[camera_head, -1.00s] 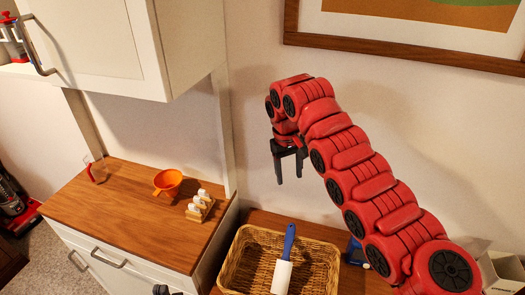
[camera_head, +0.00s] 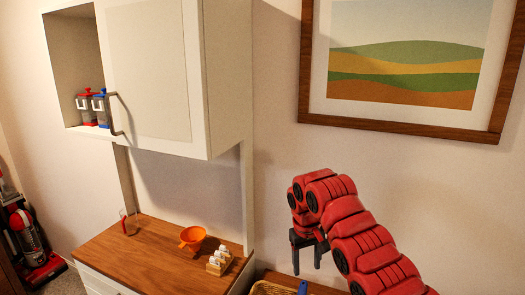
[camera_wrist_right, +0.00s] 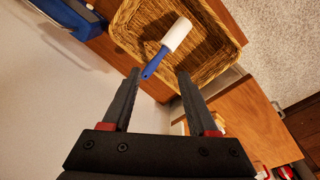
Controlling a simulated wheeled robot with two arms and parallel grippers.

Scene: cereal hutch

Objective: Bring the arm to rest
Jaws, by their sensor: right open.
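My right arm is red and segmented and comes in from the lower right in the head view. Its dark gripper (camera_head: 308,262) hangs fingers down in front of the bare wall, to the right of the hutch. The fingers are apart with nothing between them. In the right wrist view the gripper (camera_wrist_right: 155,88) is also open and empty. Beyond the fingertips a wicker basket (camera_wrist_right: 127,40) holds a lint roller (camera_wrist_right: 177,35) with a blue handle. My left gripper does not show.
The white hutch cabinet (camera_head: 150,70) holds red-lidded and blue-lidded jars (camera_head: 85,108). An orange funnel (camera_head: 192,238) and a small rack (camera_head: 219,260) of white-capped bottles stand on the wooden counter (camera_head: 150,243). A framed picture (camera_head: 400,130) hangs above my right arm. A red vacuum cleaner (camera_head: 28,240) stands left.

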